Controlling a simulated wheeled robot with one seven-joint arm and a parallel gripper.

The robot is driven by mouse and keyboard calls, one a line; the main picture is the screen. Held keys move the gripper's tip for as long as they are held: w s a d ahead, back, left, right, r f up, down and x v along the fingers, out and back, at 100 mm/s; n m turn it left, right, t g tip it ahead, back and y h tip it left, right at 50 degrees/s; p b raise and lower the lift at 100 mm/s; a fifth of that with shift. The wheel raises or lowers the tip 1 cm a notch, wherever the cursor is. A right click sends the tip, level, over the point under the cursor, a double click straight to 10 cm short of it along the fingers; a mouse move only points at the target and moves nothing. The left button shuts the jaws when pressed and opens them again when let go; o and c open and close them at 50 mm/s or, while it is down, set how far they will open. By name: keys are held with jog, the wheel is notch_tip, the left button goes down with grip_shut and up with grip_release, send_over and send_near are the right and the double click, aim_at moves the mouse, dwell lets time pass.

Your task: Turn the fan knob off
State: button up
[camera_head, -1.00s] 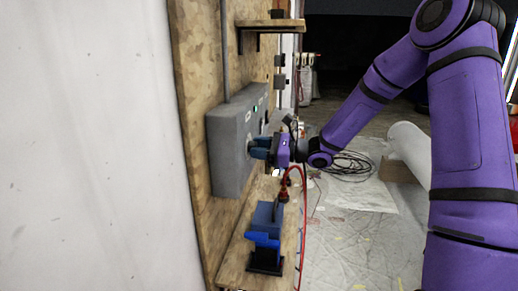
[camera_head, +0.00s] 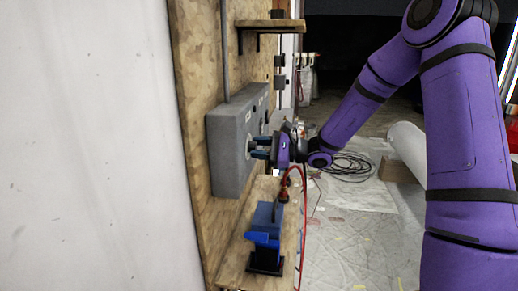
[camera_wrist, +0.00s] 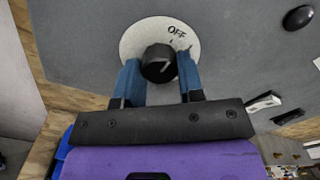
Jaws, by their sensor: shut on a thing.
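The fan knob (camera_wrist: 158,64) is a round black knob on a pale round plate (camera_wrist: 133,40) marked "OFF" at its upper right. A light line on the knob slants towards the upper right. The plate is on the front of a grey box (camera_head: 228,150) fixed to the wooden wall board. My gripper (camera_wrist: 160,72) has its blue fingers on both sides of the knob, shut on it. In the head view my gripper (camera_head: 252,148) reaches the box face from the right; the knob itself is mostly hidden there.
A black round button (camera_wrist: 298,17) and a light switch (camera_wrist: 263,102) are on the same box face. Below the box, a wooden bench (camera_head: 235,262) holds a blue vise-like tool (camera_head: 264,240) and a red hose (camera_head: 303,215). A shelf (camera_head: 272,27) juts out above.

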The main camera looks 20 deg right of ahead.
jog(key=o, duration=0.9)
jog(key=v, duration=1)
jog(key=shift+s+d, duration=0.2)
jog(key=shift+d, duration=0.15)
jog(key=shift+a, duration=0.1)
